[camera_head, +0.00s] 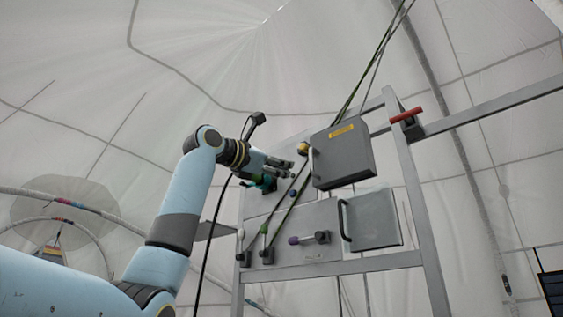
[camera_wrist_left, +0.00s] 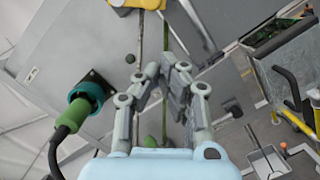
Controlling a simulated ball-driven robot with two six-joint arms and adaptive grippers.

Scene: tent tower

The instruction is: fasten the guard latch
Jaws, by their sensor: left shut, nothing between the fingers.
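My left gripper (camera_head: 288,168) is at the upper left of a grey panel (camera_head: 318,216) in a metal frame. It is shut and empty, its fingertips left of a grey box (camera_head: 343,155) with a yellow label. In the left wrist view its fingertips (camera_wrist_left: 160,72) nearly meet in front of the panel, below a yellow part (camera_wrist_left: 138,4). A red handle (camera_head: 406,115) sits on the frame's right post, right of the box and apart from my gripper. I cannot tell for certain which part is the guard latch. My right gripper is not in view.
A green plug in a teal socket (camera_wrist_left: 86,98) with a black cable is left of my fingers. Ropes (camera_head: 366,80) run diagonally past the panel. Below are a purple-tipped lever (camera_head: 308,238), a green-tipped lever (camera_head: 264,230) and a door with a black handle (camera_head: 344,220).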

